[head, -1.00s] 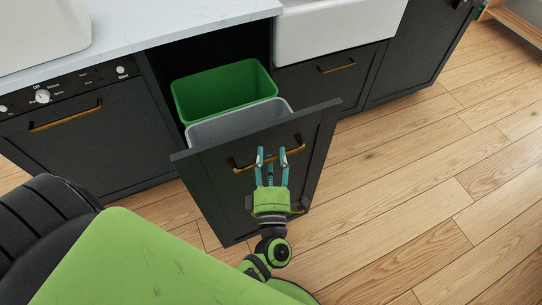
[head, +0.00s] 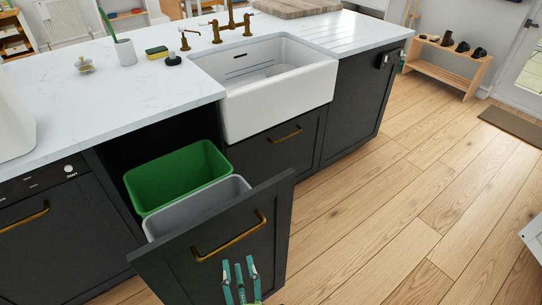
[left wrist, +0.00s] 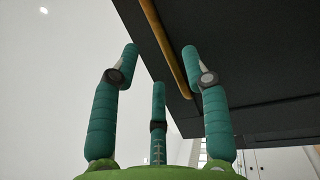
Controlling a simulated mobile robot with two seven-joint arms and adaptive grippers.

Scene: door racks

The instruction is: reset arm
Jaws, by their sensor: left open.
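My left gripper (head: 239,276) shows at the bottom of the head view, in front of the pulled-out bin drawer. Its teal fingers are spread and hold nothing. In the left wrist view the open fingers (left wrist: 160,60) point up toward the dark drawer front (left wrist: 230,60) and its brass handle (left wrist: 167,45). The handle (head: 230,236) sits above the fingertips in the head view, and the fingers look apart from it. My right gripper is not in view.
The open drawer (head: 270,235) holds a green bin (head: 165,180) and a grey bin (head: 200,205). A white sink (head: 285,100) and pale countertop (head: 120,100) lie behind. Wooden floor (head: 400,220) is free on the right. A shoe rack (head: 450,62) stands at the far right.

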